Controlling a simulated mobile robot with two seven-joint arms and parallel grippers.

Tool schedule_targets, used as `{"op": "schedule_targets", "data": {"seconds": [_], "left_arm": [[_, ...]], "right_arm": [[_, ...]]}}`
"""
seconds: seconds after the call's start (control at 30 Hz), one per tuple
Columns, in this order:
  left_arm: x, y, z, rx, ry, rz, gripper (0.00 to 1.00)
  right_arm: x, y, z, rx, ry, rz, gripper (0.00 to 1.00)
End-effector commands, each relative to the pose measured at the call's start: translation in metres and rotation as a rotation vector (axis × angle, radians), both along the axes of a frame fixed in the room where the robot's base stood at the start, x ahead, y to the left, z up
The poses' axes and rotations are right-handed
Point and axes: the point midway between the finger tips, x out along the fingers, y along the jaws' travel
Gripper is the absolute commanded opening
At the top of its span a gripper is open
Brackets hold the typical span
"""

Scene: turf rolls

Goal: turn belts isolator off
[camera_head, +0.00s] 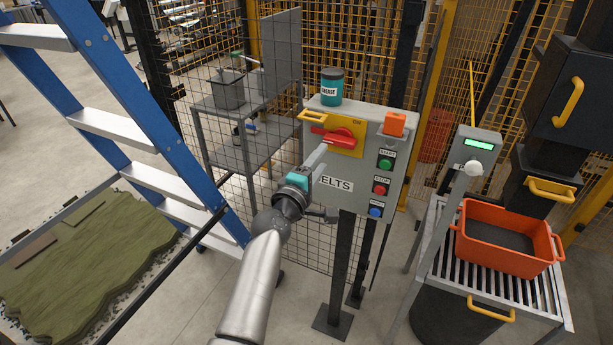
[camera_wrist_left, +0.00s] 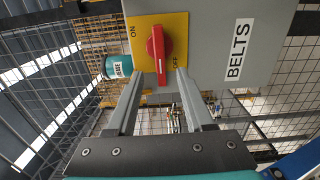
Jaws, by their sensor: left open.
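The belts isolator is a red rotary handle (camera_head: 334,137) on a yellow plate (camera_head: 352,149) on the grey control box labelled BELTS (camera_head: 337,184). The handle lies roughly level across the plate, its free end to the left. In the left wrist view, the handle (camera_wrist_left: 158,50) runs up and down between the ON and OFF marks. My left gripper (camera_head: 319,158) is open in front of the box. In the wrist view its fingertips (camera_wrist_left: 160,76) appear on either side of the handle's lower end; contact cannot be told. My right gripper is not in view.
START (camera_head: 386,163), STOP (camera_head: 380,189) and blue (camera_head: 376,212) buttons lie right of the isolator. A blue ladder (camera_head: 130,100) stands left; an orange crate (camera_head: 505,258) sits right.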

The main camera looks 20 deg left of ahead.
Motion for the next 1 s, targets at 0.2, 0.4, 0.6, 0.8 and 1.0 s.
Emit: {"op": "schedule_targets", "data": {"seconds": [0.2, 0.4, 0.6, 0.8, 1.0], "left_arm": [[-0.037, 0.001, -0.001, 0.000, 0.003, 0.000, 0.53], [-0.060, 0.002, -0.001, -0.001, 0.002, 0.000, 0.53], [-0.069, 0.002, -0.001, -0.002, 0.002, -0.001, 0.53], [-0.070, 0.002, -0.001, -0.002, 0.001, -0.001, 0.53], [-0.069, 0.002, -0.001, -0.001, 0.001, -0.001, 0.53]], "right_arm": [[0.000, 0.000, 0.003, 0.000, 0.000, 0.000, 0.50], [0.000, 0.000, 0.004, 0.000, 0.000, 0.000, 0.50], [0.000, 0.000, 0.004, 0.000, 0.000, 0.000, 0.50], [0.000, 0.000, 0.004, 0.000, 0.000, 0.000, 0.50], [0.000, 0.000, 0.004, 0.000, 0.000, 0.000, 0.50]]}}
